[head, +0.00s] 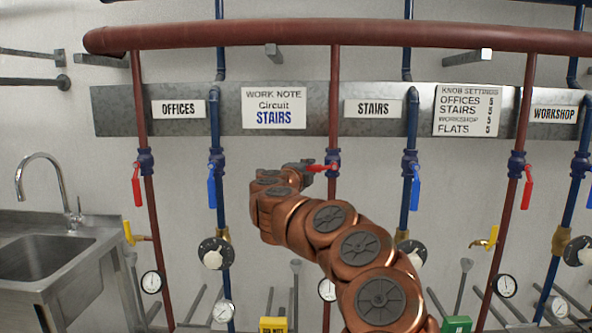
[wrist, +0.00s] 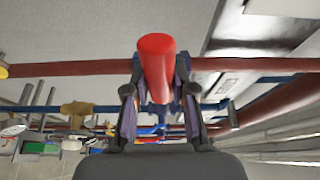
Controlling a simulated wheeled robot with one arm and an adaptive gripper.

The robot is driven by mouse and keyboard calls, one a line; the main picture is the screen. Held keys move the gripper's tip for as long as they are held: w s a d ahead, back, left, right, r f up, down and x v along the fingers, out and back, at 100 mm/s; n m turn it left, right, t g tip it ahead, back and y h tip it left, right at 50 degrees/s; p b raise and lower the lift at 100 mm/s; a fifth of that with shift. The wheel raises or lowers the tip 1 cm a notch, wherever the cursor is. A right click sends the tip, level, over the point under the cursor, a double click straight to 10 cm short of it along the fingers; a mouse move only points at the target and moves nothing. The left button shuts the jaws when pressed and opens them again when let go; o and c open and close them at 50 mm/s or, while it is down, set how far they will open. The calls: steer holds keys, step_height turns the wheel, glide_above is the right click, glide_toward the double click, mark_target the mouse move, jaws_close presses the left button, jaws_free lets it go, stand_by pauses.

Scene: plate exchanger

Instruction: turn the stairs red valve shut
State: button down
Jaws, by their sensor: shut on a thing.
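The stairs red valve (head: 333,158) sits on the red pipe just left of the STAIRS sign (head: 373,109). Its red lever (head: 318,168) points left, roughly level and across the pipe. My gripper (head: 308,170) is at the lever from the left, and its fingers are partly hidden by my arm. In the wrist view the red lever (wrist: 156,62) lies between the two fingers of my gripper (wrist: 158,75), which are shut on it.
The stairs blue valve (head: 410,163) is to the right, its lever hanging down. The offices red lever (head: 137,185) and workshop red lever (head: 527,187) also hang along their pipes. A sink (head: 60,252) stands at left. Gauges and yellow taps sit lower down.

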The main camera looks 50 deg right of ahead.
steer(key=shift+r, duration=0.25)
stand_by(0.3)
steer(key=c, duration=0.9)
jaws_free()
steer(key=shift+c, duration=0.2)
steer(key=shift+f, duration=0.1)
steer(key=v, duration=1.2)
